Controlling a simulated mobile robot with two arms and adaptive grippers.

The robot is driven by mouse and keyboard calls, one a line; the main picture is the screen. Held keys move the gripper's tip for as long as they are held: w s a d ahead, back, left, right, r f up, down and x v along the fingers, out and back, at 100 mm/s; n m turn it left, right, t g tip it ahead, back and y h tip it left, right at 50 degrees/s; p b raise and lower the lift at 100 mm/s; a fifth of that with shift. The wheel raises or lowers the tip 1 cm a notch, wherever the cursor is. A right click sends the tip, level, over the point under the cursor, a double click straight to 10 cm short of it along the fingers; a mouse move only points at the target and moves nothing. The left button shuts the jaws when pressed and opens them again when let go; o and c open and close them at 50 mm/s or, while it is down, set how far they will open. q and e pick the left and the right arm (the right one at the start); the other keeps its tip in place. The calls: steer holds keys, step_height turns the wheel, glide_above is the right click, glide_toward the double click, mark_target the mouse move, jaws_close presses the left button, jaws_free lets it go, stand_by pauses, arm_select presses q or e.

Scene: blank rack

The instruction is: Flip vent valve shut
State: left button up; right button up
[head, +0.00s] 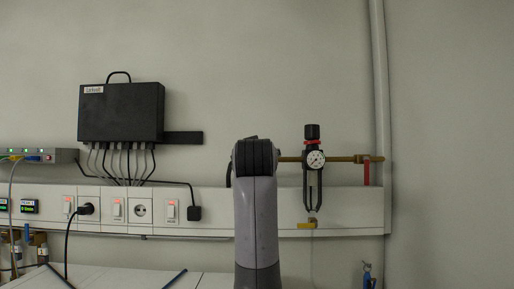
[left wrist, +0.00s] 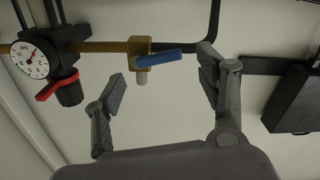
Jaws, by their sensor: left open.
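In the left wrist view, my left gripper (left wrist: 162,78) is open and empty. Its fingers spread below a brass valve (left wrist: 138,46) with a blue lever (left wrist: 158,57), which lies roughly along the pipe, slightly tilted. The lever appears between the two fingertips; contact is not evident. In the head view my arm stands upright in front of this spot and hides the blue lever and the gripper's fingers. A red-handled valve (head: 366,170) hangs at the pipe's right end, and a yellow lever (head: 306,225) sits under the regulator. No label marks the vent valve.
A regulator with a round gauge (head: 315,159) and a red-ringed black knob stands right of my arm; its gauge (left wrist: 31,59) also shows in the left wrist view. A black box (head: 120,112) with cables hangs at the left. A white socket trunking (head: 345,210) runs below.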

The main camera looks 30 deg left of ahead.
arm_select(q)
steer(key=p+x, duration=0.1)
steer(key=x, duration=0.2)
steer(key=shift+w+a, duration=0.15)
steer(key=shift+w, duration=0.15)
steer(key=shift+c, duration=0.5)
steer(key=c, duration=0.9)
steer(key=shift+r+m, duration=0.25)
steer(key=shift+m, duration=0.5)
steer(key=shift+r+m, duration=0.25)
steer(key=shift+m, duration=0.5)
